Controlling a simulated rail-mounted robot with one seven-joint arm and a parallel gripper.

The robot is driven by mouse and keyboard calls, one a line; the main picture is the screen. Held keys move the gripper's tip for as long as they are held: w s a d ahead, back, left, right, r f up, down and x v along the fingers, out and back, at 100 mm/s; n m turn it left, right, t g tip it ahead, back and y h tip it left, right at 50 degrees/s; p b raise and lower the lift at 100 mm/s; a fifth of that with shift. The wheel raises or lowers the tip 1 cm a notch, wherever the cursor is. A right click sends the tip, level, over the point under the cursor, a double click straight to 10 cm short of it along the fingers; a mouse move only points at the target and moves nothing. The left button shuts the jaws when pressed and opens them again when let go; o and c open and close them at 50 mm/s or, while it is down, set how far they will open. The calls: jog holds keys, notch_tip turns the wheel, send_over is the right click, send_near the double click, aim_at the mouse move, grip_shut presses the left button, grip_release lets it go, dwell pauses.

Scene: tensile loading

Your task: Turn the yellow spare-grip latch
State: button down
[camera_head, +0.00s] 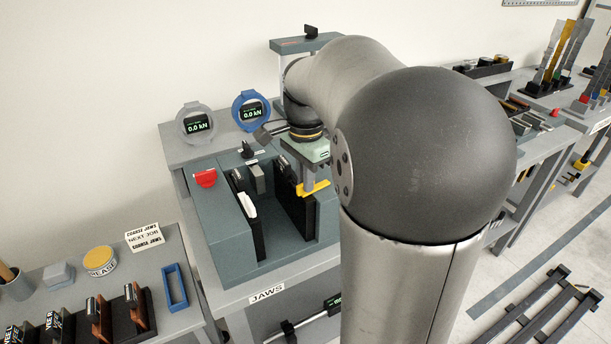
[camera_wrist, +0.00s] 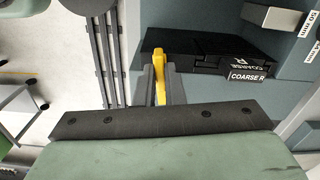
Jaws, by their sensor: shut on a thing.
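The yellow latch (camera_head: 314,188) sits at the front right of the grey-green jaws box (camera_head: 231,263), at the top of a black spare grip. In the wrist view the yellow latch (camera_wrist: 159,72) stands between my two grey fingers. My gripper (camera_head: 307,184) points down over the right side of the box. In the wrist view my gripper (camera_wrist: 158,88) is shut on the yellow latch, with the fingers close on both sides of it. The black grip block labelled COARSE R (camera_wrist: 200,52) lies just right of the latch. My large arm joint hides the box's right side in the head view.
A red latch (camera_head: 205,178) is at the box's left edge. A white-handled piece (camera_head: 247,205) stands in the left slot. Two round 0.0 kN gauges, grey (camera_head: 197,122) and blue (camera_head: 251,110), stand behind. A left bench holds a grease tin (camera_head: 100,261) and a blue frame (camera_head: 175,287).

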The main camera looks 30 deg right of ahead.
jog(key=n, duration=0.8)
jog(key=shift+p, duration=0.4)
jog(key=n, duration=0.4)
jog(key=shift+n, duration=2.2)
jog(key=c, duration=1.5)
grip_release()
notch_tip(320, 180, up, 18)
jog(key=shift+f+p, duration=0.25)
jog(key=shift+p, duration=0.35)
